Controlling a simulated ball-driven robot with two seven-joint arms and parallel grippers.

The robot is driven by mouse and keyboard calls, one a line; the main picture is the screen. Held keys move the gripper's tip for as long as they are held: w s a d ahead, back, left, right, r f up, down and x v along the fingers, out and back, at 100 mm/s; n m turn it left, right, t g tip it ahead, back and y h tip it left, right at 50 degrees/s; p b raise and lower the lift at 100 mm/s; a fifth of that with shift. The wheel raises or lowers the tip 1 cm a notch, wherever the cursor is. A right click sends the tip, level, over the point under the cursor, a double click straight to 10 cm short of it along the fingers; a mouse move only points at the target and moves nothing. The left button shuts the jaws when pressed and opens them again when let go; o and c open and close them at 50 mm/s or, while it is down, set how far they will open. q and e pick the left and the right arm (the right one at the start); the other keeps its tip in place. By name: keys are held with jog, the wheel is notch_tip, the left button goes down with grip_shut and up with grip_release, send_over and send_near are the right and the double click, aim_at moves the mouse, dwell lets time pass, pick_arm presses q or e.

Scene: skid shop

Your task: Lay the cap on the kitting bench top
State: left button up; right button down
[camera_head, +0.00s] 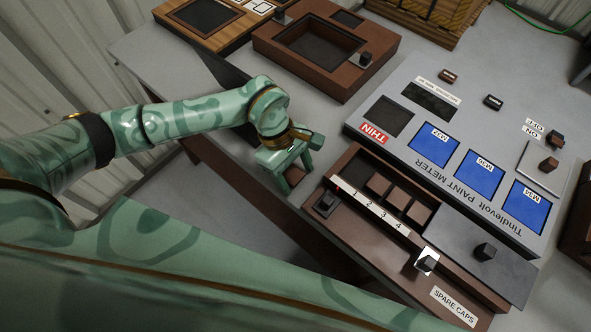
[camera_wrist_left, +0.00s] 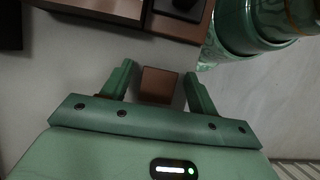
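A small brown, block-like cap (camera_head: 295,175) sits on the grey kitting bench top (camera_head: 330,125), just left of the spare-caps box, near the bench edge. It also shows in the left wrist view (camera_wrist_left: 158,85). My left gripper (camera_head: 290,172) is at the cap with one finger on either side. In the left wrist view (camera_wrist_left: 159,84) narrow gaps show between the cap and both fingers, so it stands open around the cap. The spare-caps box (camera_head: 380,252) has a row of numbered slots; the first slot looks empty and brown caps fill the others. My right gripper is not in view.
A grey paint meter (camera_head: 400,150) with blue panels stands right of the gripper. A brown tray box (camera_head: 285,48) and a wooden box (camera_head: 170,15) stand at the back. Grey bench top is clear between the gripper and the tray box.

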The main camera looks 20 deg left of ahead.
pick_arm(q)
jog(key=shift+a+r, duration=0.1)
jog(key=shift+r, duration=0.25)
jog(key=p+v, duration=0.2)
jog(key=v, duration=0.9)
jog(key=shift+r, duration=0.25)
jog(key=shift+a, duration=0.1)
